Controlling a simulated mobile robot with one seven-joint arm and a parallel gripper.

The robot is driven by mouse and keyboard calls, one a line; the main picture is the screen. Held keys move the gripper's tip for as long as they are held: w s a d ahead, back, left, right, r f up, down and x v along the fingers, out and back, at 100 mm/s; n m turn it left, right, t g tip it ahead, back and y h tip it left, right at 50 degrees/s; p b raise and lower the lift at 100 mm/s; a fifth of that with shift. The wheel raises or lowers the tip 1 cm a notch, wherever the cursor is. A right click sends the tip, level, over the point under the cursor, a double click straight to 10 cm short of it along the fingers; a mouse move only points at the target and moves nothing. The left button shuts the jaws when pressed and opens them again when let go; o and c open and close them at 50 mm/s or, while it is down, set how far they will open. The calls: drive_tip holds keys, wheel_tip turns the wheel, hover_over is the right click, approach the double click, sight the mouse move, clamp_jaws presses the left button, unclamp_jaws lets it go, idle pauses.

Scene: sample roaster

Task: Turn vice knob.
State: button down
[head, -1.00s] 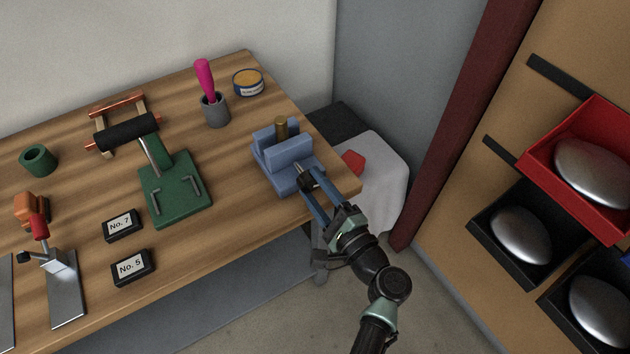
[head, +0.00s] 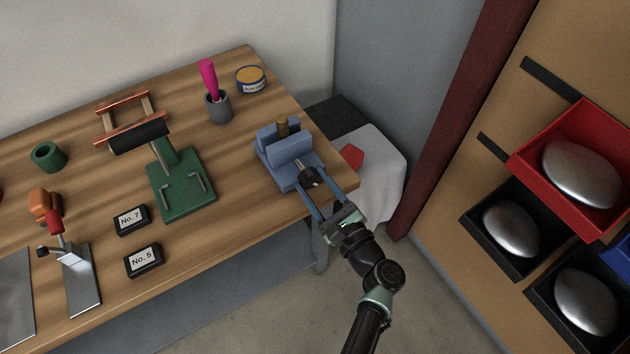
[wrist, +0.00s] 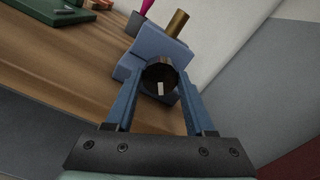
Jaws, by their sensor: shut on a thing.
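The blue vice (head: 284,160) stands at the right end of the wooden bench, with a brass cylinder (head: 282,124) upright between its jaws. Its dark round knob (head: 308,176) faces my arm at the front. In the wrist view the knob (wrist: 160,76) shows a pale mark on its face. My gripper (head: 312,187) reaches in from the lower right, and its two blue fingers are shut on the knob, one on each side. The wrist view shows the fingers (wrist: 158,92) flanking the knob, with the vice (wrist: 150,50) and the brass cylinder (wrist: 177,22) behind it.
A green press (head: 180,184) and two black number blocks, No. 7 (head: 131,220) and No. 5 (head: 143,260), are left of the vice. A grey cup (head: 218,108) and a tin (head: 250,79) stand behind. The bench edge is close by the vice.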

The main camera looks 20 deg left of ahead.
idle(0.4)
drive_tip(key=shift+c, duration=1.3)
unclamp_jaws()
drive_tip(key=p+v, duration=0.1)
drive_tip(key=v, duration=1.2)
